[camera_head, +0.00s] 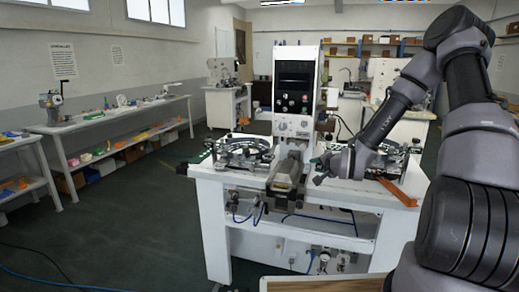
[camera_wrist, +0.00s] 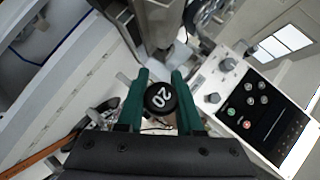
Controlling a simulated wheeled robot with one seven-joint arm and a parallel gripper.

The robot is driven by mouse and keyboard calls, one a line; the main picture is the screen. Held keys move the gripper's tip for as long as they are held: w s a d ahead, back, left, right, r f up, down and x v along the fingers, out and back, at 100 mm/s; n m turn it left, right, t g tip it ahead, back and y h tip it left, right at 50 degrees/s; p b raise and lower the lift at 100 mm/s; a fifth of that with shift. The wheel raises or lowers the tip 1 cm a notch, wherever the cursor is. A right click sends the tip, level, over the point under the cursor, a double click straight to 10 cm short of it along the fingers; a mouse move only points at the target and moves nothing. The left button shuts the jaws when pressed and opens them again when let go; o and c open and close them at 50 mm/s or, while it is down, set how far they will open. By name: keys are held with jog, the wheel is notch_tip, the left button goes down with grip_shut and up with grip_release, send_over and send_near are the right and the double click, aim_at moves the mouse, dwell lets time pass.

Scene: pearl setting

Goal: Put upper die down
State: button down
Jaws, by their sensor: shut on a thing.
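The upper die is most likely the round black piece marked "20" (camera_wrist: 161,98) in the wrist view. It sits between the green fingers of my gripper (camera_wrist: 159,88), which is shut on it. In the head view my gripper (camera_head: 324,170) is low over the white worktable (camera_head: 225,176), just right of the grey block at the front of the press (camera_head: 297,110). The die cannot be made out in the head view. The wrist view shows the press's control panel (camera_wrist: 268,108) to the right and a grey metal column (camera_wrist: 158,22) beyond the fingers.
A round ring fixture (camera_head: 243,153) stands on the table left of the press. Another fixture (camera_head: 388,160) is partly behind my arm at the right. An orange bar (camera_head: 397,192) lies near the table's right front. Side shelves (camera_head: 110,150) stand at the left, with open floor between.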

jog(key=s+d+r+m+h, duration=0.1)
jog(key=s+d+m+h, duration=0.1)
jog(key=d, duration=0.5)
jog(key=shift+s+t+h, duration=0.3)
jog(key=shift+s+h, duration=0.2)
jog(key=shift+s, duration=0.3)
jog(key=shift+d+r, duration=0.1)
jog(key=shift+w, duration=0.1)
